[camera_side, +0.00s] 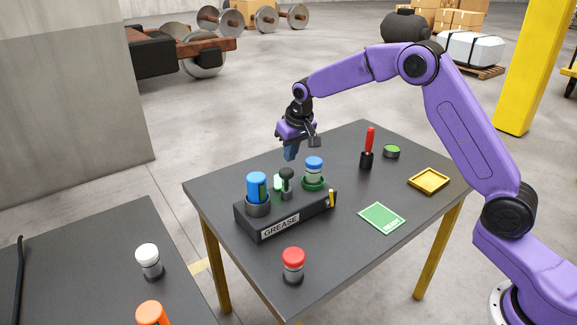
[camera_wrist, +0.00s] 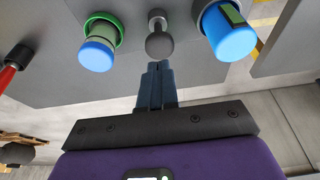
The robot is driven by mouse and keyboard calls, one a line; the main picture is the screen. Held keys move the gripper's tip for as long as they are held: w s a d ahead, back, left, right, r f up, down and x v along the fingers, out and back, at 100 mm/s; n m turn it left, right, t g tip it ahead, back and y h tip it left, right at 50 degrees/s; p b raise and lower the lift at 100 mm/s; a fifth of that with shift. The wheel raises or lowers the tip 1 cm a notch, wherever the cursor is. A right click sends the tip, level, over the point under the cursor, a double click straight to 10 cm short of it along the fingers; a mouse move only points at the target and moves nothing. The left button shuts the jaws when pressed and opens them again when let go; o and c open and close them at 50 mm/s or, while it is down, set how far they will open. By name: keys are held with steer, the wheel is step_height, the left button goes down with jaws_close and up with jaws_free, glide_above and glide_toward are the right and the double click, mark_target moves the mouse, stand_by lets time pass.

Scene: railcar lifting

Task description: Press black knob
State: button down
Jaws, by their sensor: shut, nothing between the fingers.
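The black knob (camera_side: 287,174) is a dark ball on a stem, standing on the dark box labelled GREASE (camera_side: 316,215), between a blue canister (camera_side: 257,187) and a blue-capped jar (camera_side: 314,166) in a green ring. In the wrist view the knob (camera_wrist: 159,45) shows as a dark grey ball just beyond my fingertips. My gripper (camera_side: 291,153) is shut and empty, pointing down above the knob's level and appearing apart from it. Its blue fingers (camera_wrist: 156,72) lie together in the wrist view. The exact gap to the knob is hard to tell.
On the table (camera_side: 330,250) are a red-capped bottle (camera_side: 293,263), a green card (camera_side: 381,217), a yellow tray (camera_side: 428,181), a red-handled tool (camera_side: 369,145) and a green-topped puck (camera_side: 391,152). A second table with white-capped (camera_side: 148,258) and orange-capped bottles stands at left.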

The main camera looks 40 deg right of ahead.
steer(key=v, duration=0.7)
stand_by(1.4)
step_height(320, 180, up, 3)
steer(key=shift+r, duration=0.1)
steer(key=shift+d, duration=0.1)
glide_above(287, 170)
steer(key=f, duration=0.8)
steer(key=s+f, duration=0.1)
steer(key=f, duration=0.3)
steer(key=shift+f, duration=0.85)
